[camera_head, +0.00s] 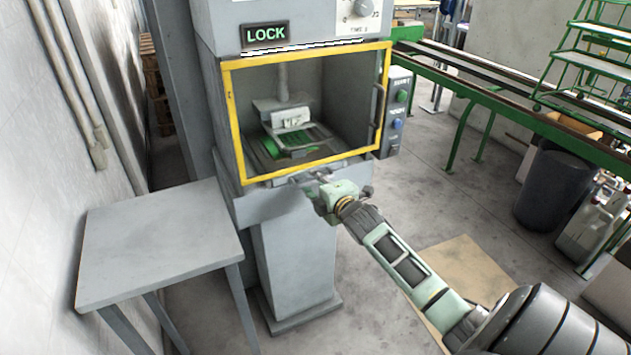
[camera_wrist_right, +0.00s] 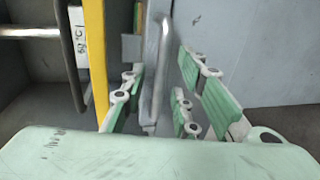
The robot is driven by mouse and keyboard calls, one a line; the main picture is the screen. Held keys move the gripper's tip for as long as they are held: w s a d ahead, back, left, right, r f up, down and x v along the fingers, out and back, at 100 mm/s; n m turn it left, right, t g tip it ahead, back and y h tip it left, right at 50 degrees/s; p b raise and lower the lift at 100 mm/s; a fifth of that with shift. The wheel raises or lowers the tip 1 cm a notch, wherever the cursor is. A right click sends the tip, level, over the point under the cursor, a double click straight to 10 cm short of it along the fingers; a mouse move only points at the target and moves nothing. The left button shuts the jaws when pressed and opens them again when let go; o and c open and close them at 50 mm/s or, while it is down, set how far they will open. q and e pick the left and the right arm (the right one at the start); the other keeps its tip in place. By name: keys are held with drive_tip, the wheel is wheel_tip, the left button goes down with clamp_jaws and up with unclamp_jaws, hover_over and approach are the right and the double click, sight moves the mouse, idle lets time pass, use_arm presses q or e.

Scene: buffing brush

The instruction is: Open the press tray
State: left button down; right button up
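The grey press (camera_head: 205,95) stands at the centre of the head view, with a yellow-framed window (camera_head: 232,125) on its front. Inside, a tray-like plate (camera_head: 318,153) with green surfaces lies under the press head (camera_head: 291,119). My right gripper (camera_head: 313,184) is at the press front, just below the lower yellow frame. In the right wrist view, a grey metal bar handle (camera_wrist_right: 160,70) lies between its green-padded fingers (camera_wrist_right: 163,95), which stand apart with gaps to the bar. The gripper hides part of this handle in the head view. My left gripper is out of view.
A lit LOCK sign (camera_head: 265,34) is above the window. A vertical handle (camera_head: 379,108) and a button box (camera_head: 397,110) are at its right. A grey side table (camera_head: 160,235) stands empty at left. Green rails (camera_head: 480,90) and a dark bin (camera_head: 553,183) are at right.

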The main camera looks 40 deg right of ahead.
drive_tip(key=shift+w+d+f, duration=0.1)
drive_tip(key=shift+w, duration=0.35)
clamp_jaws()
idle(0.4)
